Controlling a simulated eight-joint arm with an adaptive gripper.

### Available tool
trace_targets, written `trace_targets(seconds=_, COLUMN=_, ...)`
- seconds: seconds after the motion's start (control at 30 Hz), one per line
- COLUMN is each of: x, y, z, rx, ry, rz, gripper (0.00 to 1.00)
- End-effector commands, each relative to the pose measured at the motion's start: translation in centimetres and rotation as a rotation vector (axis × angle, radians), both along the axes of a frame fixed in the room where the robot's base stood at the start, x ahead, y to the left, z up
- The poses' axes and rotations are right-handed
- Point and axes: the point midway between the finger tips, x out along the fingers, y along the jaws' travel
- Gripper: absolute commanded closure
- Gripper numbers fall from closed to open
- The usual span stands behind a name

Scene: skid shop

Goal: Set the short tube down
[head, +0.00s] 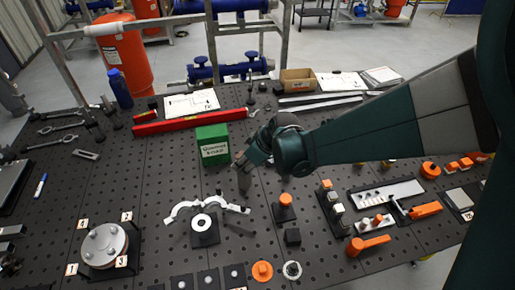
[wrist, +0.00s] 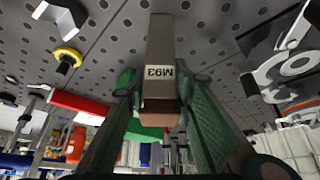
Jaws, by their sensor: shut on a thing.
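The short tube (wrist: 161,62) is a grey, square-sided metal piece with a pale label that reads like M93, upside down. In the wrist view it lies between the green pads of my gripper (wrist: 158,115), which is shut on it. In the head view my gripper (head: 245,168) is over the middle of the perforated black table, just right of the green box. The tube (head: 244,184) shows there as a small dark piece below the fingers, pointing down. I cannot tell whether its lower end touches the table.
The green box (head: 212,145) stands close left of my gripper. A silver curved bracket (head: 208,207) and a black block with a white ring (head: 204,229) are in front. A red bar (head: 190,121) lies behind. Orange-topped parts (head: 284,206) stand to the right.

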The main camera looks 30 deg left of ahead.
Motion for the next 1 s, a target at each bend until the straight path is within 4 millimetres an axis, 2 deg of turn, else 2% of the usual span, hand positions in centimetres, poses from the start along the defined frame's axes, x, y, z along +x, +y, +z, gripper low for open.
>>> trace_targets(seconds=0.23, x=0.0, y=0.0, z=-0.4, rx=0.000, ry=0.000, rz=0.000, gripper=1.00)
trace_targets(seconds=0.27, x=0.0, y=0.0, z=-0.3, rx=0.000, ry=0.000, rz=0.000, gripper=0.72)
trace_targets(seconds=0.37, x=0.0, y=0.0, z=-0.3, rx=0.000, ry=0.000, rz=0.000, gripper=0.61)
trace_targets(seconds=0.77, x=0.0, y=0.0, z=-0.1, rx=0.000, ry=0.000, rz=0.000, gripper=0.61)
trace_targets(seconds=1.0, x=0.0, y=-0.4, z=0.7, rx=0.000, ry=0.000, rz=-0.001, gripper=0.61)
